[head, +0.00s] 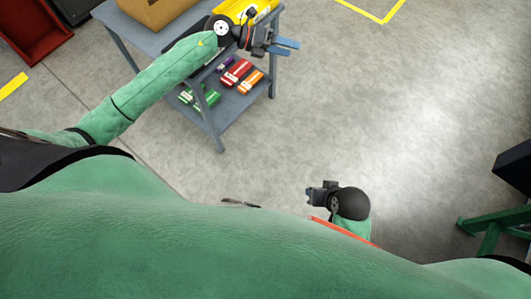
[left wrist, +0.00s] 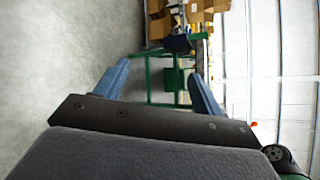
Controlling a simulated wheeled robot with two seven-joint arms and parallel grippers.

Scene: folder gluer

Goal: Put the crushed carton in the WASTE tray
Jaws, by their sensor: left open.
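My left gripper (head: 285,47) is open and empty, its blue fingers reaching past the right side of the blue-grey cart. In the left wrist view the fingers (left wrist: 158,82) stand well apart with nothing between them up close. My right gripper (head: 318,193) is a dark shape low in the head view; its fingers are too small to read. A yellow tray-like thing (head: 246,8) with a label sits on the cart top, partly behind my left wrist; I cannot read the label. I cannot make out a crushed carton in either view.
The cart (head: 118,28) bears a cardboard box (head: 155,10) and, on its lower shelf, several small coloured packs (head: 236,72). A red bin (head: 35,32) is at the far left. Cardboard boxes (left wrist: 205,7) and a green frame (left wrist: 152,85) show ahead. Floor right of the cart is clear.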

